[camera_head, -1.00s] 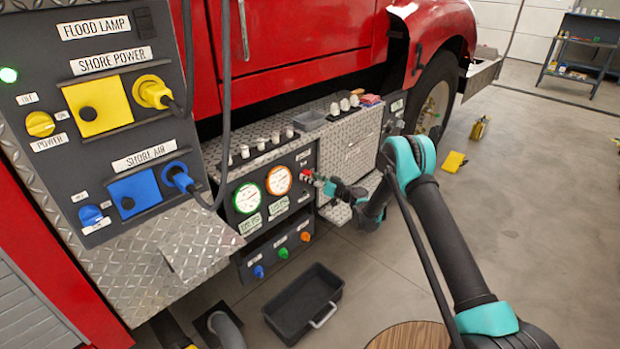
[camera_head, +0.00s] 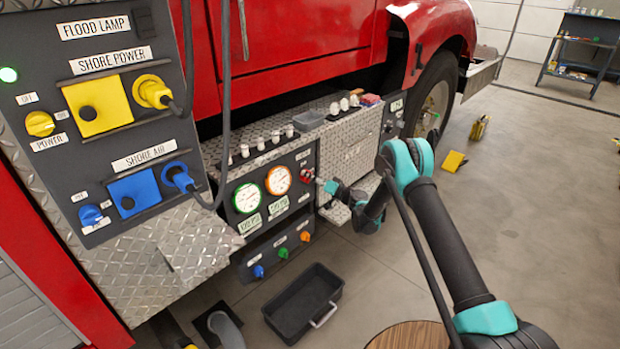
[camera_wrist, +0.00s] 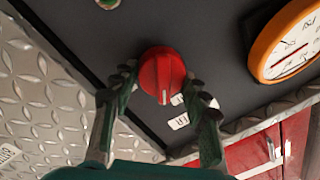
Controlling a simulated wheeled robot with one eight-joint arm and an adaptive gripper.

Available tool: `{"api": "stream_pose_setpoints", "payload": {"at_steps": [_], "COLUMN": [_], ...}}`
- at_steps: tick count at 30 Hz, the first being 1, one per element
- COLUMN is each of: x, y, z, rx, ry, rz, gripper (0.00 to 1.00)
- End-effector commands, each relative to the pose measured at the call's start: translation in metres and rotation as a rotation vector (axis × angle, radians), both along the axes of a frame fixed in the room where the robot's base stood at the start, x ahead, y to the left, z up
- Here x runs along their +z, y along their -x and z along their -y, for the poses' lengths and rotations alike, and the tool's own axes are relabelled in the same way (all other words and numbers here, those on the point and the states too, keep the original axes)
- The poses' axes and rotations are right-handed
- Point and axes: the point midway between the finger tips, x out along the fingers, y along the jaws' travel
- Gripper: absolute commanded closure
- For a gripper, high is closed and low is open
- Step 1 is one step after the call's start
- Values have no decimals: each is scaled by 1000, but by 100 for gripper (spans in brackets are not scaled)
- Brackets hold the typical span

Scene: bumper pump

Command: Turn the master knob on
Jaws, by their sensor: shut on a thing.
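The red knob (camera_wrist: 162,72) sits on a dark panel, in the middle of the wrist view. It has a raised grip with a pale line. My gripper (camera_wrist: 162,80) has one finger on each side of the knob and is shut on it. In the head view the red knob (camera_head: 306,175) is small, at the right of the gauge panel. My gripper (camera_head: 318,182) reaches it from the right. Small white labels (camera_wrist: 178,121) lie beside the knob, partly behind a finger and too small to read surely.
An orange-rimmed gauge (camera_wrist: 288,45) is near the knob; a green-rimmed gauge (camera_head: 247,198) is further left. Blue, green and orange knobs (camera_head: 283,253) sit on the panel below. A black bin (camera_head: 303,303) stands on the floor. Diamond plate (camera_wrist: 45,95) borders the panel.

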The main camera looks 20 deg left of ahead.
Motion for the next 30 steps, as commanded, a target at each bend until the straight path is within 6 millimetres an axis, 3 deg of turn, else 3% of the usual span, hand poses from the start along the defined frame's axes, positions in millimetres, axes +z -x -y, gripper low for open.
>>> {"api": "stream_pose_setpoints", "payload": {"at_steps": [30], "x": [-7], "y": [0], "z": [1], "rx": [-2], "ry": [-345], "rz": [-833], "gripper": [83]}}
